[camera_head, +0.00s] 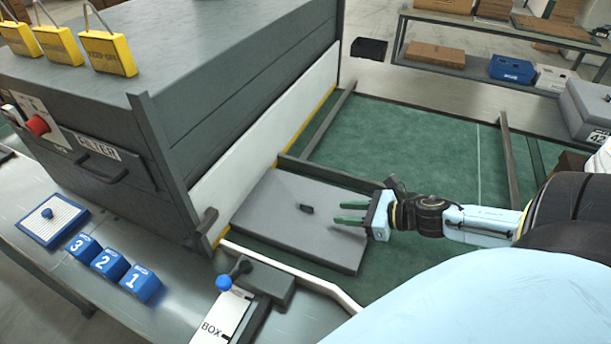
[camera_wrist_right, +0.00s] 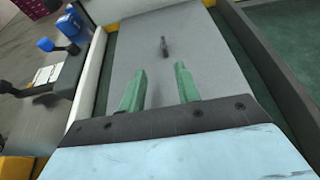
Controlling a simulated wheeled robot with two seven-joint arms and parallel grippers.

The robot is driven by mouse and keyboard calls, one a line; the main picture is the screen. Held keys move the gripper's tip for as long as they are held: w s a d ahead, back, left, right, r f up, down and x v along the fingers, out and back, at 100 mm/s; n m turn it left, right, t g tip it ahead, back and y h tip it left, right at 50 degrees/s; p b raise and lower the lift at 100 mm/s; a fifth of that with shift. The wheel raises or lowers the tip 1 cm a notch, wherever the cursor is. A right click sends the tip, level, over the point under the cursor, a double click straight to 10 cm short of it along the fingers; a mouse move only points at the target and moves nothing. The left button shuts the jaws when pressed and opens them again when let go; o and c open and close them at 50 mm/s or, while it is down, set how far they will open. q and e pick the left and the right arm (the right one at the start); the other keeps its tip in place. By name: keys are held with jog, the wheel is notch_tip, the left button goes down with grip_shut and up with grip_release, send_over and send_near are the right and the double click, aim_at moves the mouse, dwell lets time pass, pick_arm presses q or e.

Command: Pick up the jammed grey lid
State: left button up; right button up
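The grey lid (camera_head: 290,228) lies tilted across the green conveyor beside the dark grey machine, its far left edge close against the machine's white panel. A small dark handle (camera_head: 306,208) stands on its top. My right gripper (camera_head: 345,212) is over the right part of the lid with its green fingers apart, pointing toward the handle, with nothing between them. In the right wrist view the lid (camera_wrist_right: 200,60) fills the middle, and the handle (camera_wrist_right: 164,46) stands ahead of the open fingers (camera_wrist_right: 160,85). My left gripper is not in view.
A dark crossbar (camera_head: 325,172) runs along the lid's far edge. A white guide rail (camera_head: 300,277) and a blue-knobbed lever (camera_head: 224,282) are at the near side. Blue numbered blocks (camera_head: 110,264) stand left. Green belt (camera_head: 400,150) beyond the lid is clear.

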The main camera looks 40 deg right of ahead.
aim_at(312, 207)
jog(key=x, duration=0.3)
jog(key=shift+w, duration=0.15)
jog(key=shift+d+b+x, duration=0.15)
jog(key=shift+b+x, duration=0.15)
jog(key=shift+x, duration=0.85)
jog(key=shift+d+b+x, duration=0.15)
jog(key=shift+b+x, duration=0.1)
jog(key=shift+x, duration=0.9)
jog(key=shift+w+a, duration=0.15)
jog(key=shift+w, duration=0.2)
jog(key=shift+w+a+f, duration=0.1)
jog(key=shift+w, duration=0.05)
grip_shut()
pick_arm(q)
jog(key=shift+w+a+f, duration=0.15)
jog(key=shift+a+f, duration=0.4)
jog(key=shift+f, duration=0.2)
